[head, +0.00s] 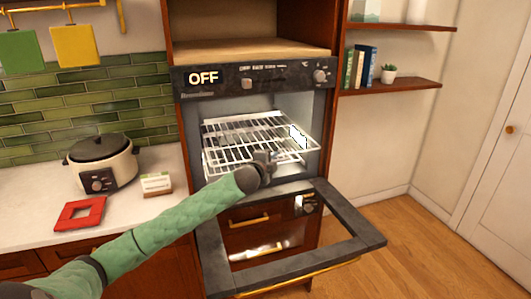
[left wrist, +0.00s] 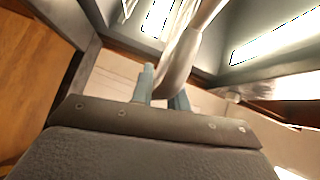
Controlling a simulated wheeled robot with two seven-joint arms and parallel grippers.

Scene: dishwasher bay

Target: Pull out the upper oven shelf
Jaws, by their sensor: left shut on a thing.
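The oven (head: 328,112) stands in a wooden cabinet with its door (head: 362,238) folded down. White wire shelving fills its lit cavity. The upper oven shelf (head: 232,153) reaches toward the opening, and the wires overlap so that the levels are hard to separate. My left gripper (head: 268,160) is at the shelf's front edge, above the open door. In the left wrist view its fingers (left wrist: 165,92) are shut on a pale, thick-looking bar (left wrist: 184,58), seen very close. The gripper hides part of the shelf front. My right gripper is not in view.
The open door juts out low in front of the oven. On the counter at left are a cooker (head: 103,165), a small box (head: 156,184) and a red trivet (head: 80,213). Wall shelves (head: 395,84) hang at right. The wooden floor at right is clear.

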